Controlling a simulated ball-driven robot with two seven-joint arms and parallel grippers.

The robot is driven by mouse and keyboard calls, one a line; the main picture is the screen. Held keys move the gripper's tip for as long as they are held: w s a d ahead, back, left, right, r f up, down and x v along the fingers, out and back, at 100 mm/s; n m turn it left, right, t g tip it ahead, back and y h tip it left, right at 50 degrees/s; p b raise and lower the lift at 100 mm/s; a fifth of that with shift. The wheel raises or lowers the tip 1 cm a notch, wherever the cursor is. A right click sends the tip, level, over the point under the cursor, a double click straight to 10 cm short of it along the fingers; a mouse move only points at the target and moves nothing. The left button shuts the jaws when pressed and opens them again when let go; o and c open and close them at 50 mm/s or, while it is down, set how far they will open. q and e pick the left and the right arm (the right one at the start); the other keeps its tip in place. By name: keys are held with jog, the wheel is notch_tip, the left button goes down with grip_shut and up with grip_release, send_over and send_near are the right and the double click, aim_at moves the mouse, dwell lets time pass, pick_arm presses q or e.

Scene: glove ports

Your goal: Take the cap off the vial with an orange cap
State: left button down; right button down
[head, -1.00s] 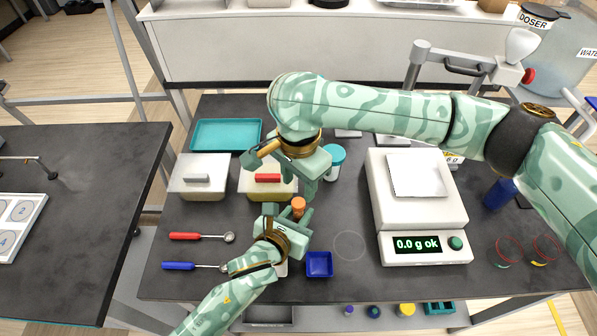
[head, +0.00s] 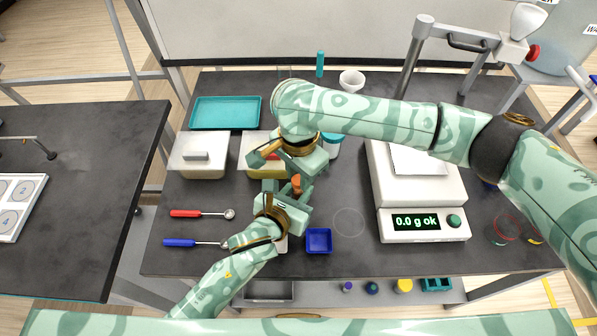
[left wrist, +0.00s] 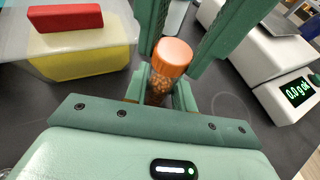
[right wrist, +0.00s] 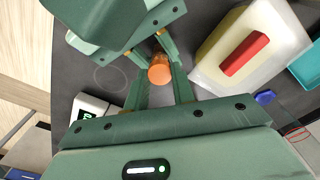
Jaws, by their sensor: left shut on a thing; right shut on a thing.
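The vial (left wrist: 158,90) is amber, holds small pellets and wears an orange cap (left wrist: 172,52). My left gripper (left wrist: 160,92) is shut on the vial body below the cap. My right gripper (right wrist: 160,75) comes from above, its fingers on both sides of the orange cap, which also shows in the right wrist view (right wrist: 159,71), and is shut on it. The cap sits on the vial's top; I see no clear gap. In the head view both grippers meet around the cap (head: 297,184) and hide most of the vial.
Behind are a yellow tub with a red handle (right wrist: 244,53), a grey-handled tub (head: 198,158) and a teal tray (head: 225,112). A small blue tray (head: 319,241) is close at the right front; a balance (head: 423,224) stands farther right. Two spoons (head: 185,213) lie left.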

jog(key=n, duration=1.6)
jog(key=shift+r, duration=0.1)
jog(key=n, duration=0.4)
